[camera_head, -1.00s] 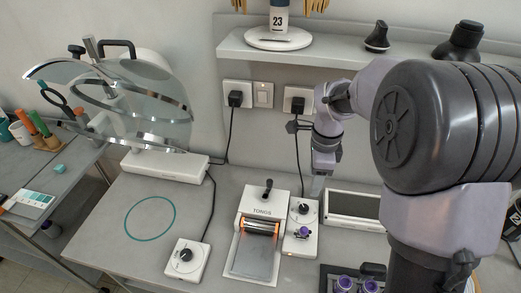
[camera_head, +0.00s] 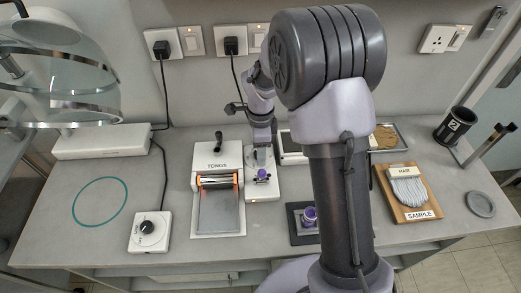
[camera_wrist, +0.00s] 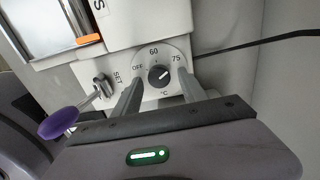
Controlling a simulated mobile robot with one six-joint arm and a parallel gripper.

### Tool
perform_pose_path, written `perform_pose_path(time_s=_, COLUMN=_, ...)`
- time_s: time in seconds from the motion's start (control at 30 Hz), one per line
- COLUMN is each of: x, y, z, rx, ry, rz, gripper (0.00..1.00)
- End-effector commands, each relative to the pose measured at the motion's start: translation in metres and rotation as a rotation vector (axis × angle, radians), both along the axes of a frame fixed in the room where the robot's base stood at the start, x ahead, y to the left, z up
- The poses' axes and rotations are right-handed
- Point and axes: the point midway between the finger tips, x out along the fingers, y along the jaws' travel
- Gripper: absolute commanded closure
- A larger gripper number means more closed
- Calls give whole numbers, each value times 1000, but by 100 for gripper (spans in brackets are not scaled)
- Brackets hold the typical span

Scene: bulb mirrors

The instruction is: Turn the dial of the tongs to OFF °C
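The white tongs unit (camera_head: 217,226), lettered on top, stands on the bench with a narrow control box (camera_head: 264,190) at its right side. In the wrist view the dial's dark knob (camera_wrist: 159,75) sits on a round white plate marked OFF, 60 and 75 °C. Its pointer seems to be toward 75, but it is small. My gripper (camera_wrist: 160,82) is open, its two fingers on either side of the knob with gaps showing. In the head view my gripper (camera_head: 262,157) is over the box's far end and hides the dial.
A purple-ended lever (camera_wrist: 60,122) by the SET mark sticks out near my left finger. A second white dial box (camera_head: 149,231) stands at the left. A dark tray (camera_head: 300,236) with purple items and a hair sample board (camera_head: 407,193) lie to the right.

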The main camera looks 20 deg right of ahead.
Motion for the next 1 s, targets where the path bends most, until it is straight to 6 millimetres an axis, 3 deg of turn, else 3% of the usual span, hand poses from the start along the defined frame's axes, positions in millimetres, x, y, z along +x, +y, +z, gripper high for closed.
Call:
perform_pose_path(time_s=0.03, x=0, y=0, z=0, rx=0, ry=0, rz=0, gripper=61)
perform_pose_path(time_s=0.23, x=0, y=0, z=0, rx=0, ry=0, rz=0, gripper=100)
perform_pose_path(time_s=0.67, x=0, y=0, z=1, rx=0, ry=1, rz=79, gripper=100)
perform_pose_path(time_s=1.0, x=2, y=0, z=2, rx=0, ry=1, rz=361, gripper=100)
